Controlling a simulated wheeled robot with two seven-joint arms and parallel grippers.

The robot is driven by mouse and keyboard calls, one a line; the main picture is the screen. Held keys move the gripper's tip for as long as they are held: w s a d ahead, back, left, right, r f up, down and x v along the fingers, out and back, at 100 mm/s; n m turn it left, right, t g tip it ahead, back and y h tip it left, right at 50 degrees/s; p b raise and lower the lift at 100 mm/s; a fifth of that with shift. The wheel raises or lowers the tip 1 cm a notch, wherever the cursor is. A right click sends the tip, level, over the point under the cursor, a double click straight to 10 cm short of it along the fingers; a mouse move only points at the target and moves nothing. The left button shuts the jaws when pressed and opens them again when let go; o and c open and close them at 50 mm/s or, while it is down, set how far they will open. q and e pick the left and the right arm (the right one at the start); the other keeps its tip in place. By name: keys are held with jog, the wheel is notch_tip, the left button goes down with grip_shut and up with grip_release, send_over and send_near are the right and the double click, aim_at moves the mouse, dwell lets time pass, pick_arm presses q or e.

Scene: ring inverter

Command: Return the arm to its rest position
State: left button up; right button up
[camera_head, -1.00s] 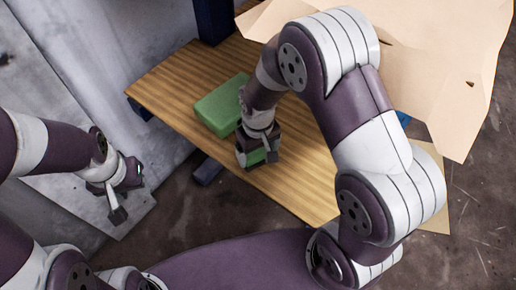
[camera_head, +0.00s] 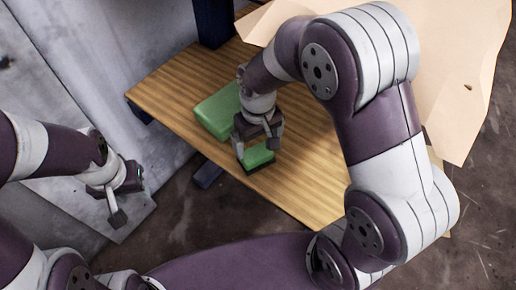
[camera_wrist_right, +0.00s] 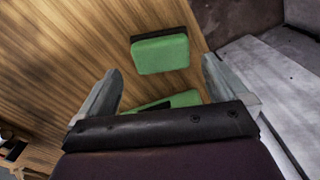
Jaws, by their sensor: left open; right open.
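My right gripper (camera_head: 258,150) is open above the wooden table, at the end of the large arm that comes in from the right. Two green blocks lie on the table. One green block (camera_head: 214,112) is left of this gripper; the other, with a dark edge (camera_head: 258,156), shows below and between its fingers. In the right wrist view, the open fingers (camera_wrist_right: 165,90) hold nothing; one block shows whole beyond them and the other is partly covered by the gripper body. My left gripper (camera_head: 126,197) is open and empty at the left, above a grey metal plate.
The wooden table (camera_head: 170,85) has bare room at its left and front. A torn cardboard box (camera_head: 470,60) is at the back right, partly behind my right arm. A grey metal panel (camera_head: 110,50) stands at the left. Dark floor (camera_head: 200,225) shows in front.

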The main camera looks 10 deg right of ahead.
jog(key=shift+r, duration=0.6)
jog(key=shift+f, duration=0.15)
jog(key=s+d+r+m+t, duration=0.1)
jog(key=s+d+r+m, duration=0.1)
jog(key=s+d, duration=0.5)
jog(key=shift+s+m, duration=0.3)
jog(key=shift+m, duration=0.1)
jog(key=shift+s, duration=0.1)
